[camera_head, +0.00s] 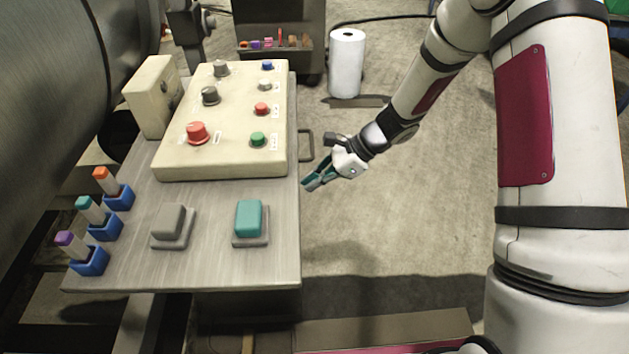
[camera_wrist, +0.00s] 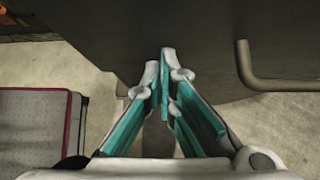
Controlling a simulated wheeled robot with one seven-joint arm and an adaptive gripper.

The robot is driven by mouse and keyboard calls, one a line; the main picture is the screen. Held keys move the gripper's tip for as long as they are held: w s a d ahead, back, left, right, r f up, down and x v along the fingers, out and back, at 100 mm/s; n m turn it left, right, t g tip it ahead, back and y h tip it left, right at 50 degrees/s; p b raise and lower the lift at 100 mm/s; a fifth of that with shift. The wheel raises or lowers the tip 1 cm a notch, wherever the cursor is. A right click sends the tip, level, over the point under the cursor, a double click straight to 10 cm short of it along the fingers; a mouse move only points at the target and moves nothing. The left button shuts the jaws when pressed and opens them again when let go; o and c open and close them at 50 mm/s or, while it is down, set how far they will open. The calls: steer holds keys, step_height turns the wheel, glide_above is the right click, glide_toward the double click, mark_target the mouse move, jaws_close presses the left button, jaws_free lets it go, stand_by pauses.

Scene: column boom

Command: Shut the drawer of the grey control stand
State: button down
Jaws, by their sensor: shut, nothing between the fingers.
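The grey control stand (camera_head: 215,270) fills the left half of the head view. A grey bar handle (camera_head: 307,146) sticks out past the right edge of its top. The handle also shows in the wrist view (camera_wrist: 245,68), right of my fingers, against a dark grey panel (camera_wrist: 205,25). The drawer body is mostly hidden under the top in the head view, so how far it is out cannot be told. My gripper (camera_head: 309,186) is shut and empty beside the stand's right edge, nearer the camera than the handle. In the wrist view its fingertips (camera_wrist: 159,58) point at the panel.
The top carries a cream button box (camera_head: 230,165), a grey switch (camera_head: 168,222), a teal switch (camera_head: 249,218) and blue holders (camera_head: 105,228) with coloured pegs. A white paper roll (camera_head: 346,66) stands behind on the floor. The floor (camera_head: 420,220) right of the stand is clear.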

steer(key=d+f+p+v, duration=0.1)
steer(key=d+v, duration=0.1)
steer(key=v, duration=1)
steer(key=shift+d+f, duration=0.15)
steer(key=shift+f, duration=0.05)
steer(key=s+r+n+h+p, duration=0.2)
steer(key=s+r+n+p, duration=0.15)
steer(key=s+r, duration=0.45)
steer(key=s+r+n+h+p, duration=0.2)
steer(key=s+r+n, duration=0.3)
steer(key=r, duration=0.7)
steer(key=s+d+r+n+t+h+p, duration=0.2)
steer(key=s+r, duration=0.4)
steer(key=s, duration=0.4)
steer(key=s+d+r+n+t+h+p, duration=0.2)
steer(key=s+r+n, duration=0.4)
steer(key=s, duration=0.4)
steer(key=d+n+h+p, duration=0.1)
steer(key=d, duration=0.1)
steer(key=shift+d+r+p, duration=0.3)
steer(key=shift+d, duration=0.05)
steer(key=shift+s+n, duration=0.1)
steer(key=shift+n, duration=0.15)
